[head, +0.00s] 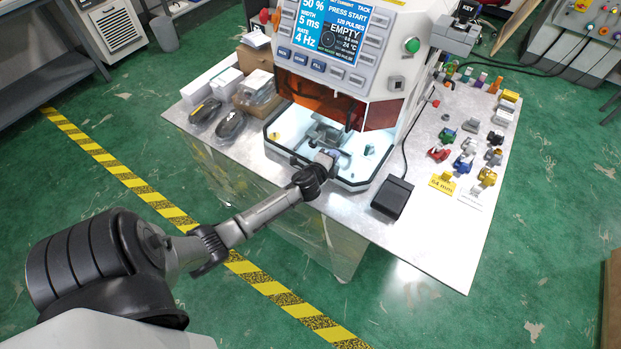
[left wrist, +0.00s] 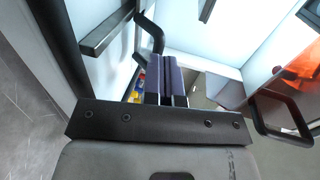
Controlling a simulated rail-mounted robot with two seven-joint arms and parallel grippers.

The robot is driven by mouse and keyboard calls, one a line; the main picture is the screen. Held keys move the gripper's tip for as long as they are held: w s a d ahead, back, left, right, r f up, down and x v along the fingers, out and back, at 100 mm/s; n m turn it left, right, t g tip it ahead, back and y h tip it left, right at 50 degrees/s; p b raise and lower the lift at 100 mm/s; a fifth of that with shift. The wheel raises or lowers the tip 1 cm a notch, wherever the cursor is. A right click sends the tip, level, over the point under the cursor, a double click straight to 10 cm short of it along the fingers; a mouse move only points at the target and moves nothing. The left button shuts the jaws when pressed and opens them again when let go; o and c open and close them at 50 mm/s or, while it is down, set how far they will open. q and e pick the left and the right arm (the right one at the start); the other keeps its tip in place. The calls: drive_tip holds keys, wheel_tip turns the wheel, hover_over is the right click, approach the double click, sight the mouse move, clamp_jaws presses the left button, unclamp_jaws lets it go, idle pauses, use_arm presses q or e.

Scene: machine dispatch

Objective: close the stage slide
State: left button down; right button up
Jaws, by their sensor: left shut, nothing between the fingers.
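The machine (head: 400,20) has a lit white chamber with a grey metal stage (head: 325,132) inside, above a black-edged base. My left gripper (head: 327,156) reaches in at the front of the chamber, close to the near side of the stage. Whether it touches the stage cannot be told. In the left wrist view its dark fingers (left wrist: 172,82) are together with nothing between them. A grey block (left wrist: 225,90), seemingly part of the stage, shows just right of the fingers. The slide's exact position is partly hidden by the gripper. My right gripper is not in view.
The orange door (head: 318,100) hangs above the chamber opening; its black handle (left wrist: 282,116) is close right of the left gripper. A black pedal (head: 391,197) lies on the bench front. Boxes (head: 258,92) stand left, and several small coloured parts (head: 463,160) lie right.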

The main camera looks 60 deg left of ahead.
use_arm(q)
drive_tip(key=p+v, duration=0.1)
drive_tip(key=v, duration=1.1)
drive_tip(key=shift+s+d, duration=0.2)
drive_tip(key=shift+s, duration=0.05)
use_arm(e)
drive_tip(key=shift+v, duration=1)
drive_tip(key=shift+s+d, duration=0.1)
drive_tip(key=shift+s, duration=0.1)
